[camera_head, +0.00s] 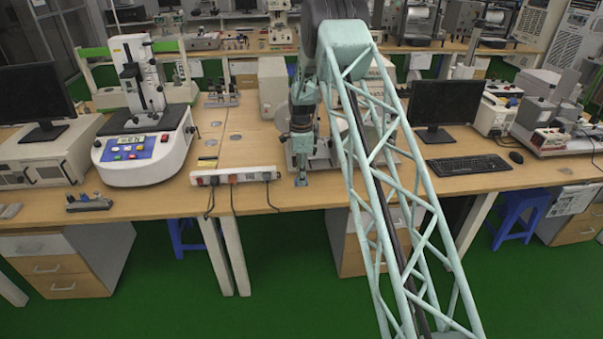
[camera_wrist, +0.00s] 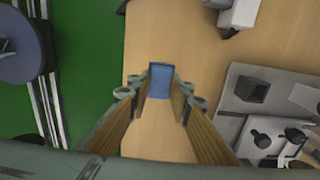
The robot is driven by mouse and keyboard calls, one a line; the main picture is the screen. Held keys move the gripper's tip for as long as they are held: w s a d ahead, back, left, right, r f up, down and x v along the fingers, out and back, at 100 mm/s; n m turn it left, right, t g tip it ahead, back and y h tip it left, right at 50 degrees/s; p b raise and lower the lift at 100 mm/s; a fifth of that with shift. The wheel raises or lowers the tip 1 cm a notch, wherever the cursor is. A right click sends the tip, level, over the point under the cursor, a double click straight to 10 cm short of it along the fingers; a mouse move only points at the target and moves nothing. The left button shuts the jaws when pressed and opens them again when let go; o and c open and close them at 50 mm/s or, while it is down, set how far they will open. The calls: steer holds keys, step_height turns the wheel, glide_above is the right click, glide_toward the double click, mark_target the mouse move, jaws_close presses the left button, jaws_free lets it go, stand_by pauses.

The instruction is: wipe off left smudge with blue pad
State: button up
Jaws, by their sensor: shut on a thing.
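The blue pad (camera_wrist: 161,80) shows in the wrist view between the fingertips of my gripper (camera_wrist: 161,95). The fingers are closed on its two sides. In the head view my gripper (camera_head: 301,178) points down, low over or at the wooden table (camera_head: 330,188) near its front edge, right of the power strip. The pad is too small there to make out clearly, and I cannot tell whether it touches the table. No smudge can be told for certain in either view; the pad and fingers hide part of the tabletop.
A white power strip (camera_head: 235,176) with plugs lies just left of my gripper. A white testing machine (camera_head: 142,130) stands farther left. A monitor (camera_head: 445,103) and keyboard (camera_head: 468,164) are at the right. Grey equipment (camera_wrist: 268,112) is beside the fingers in the wrist view.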

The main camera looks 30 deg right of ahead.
steer(key=shift+r+p, duration=0.3)
steer(key=shift+r, duration=0.85)
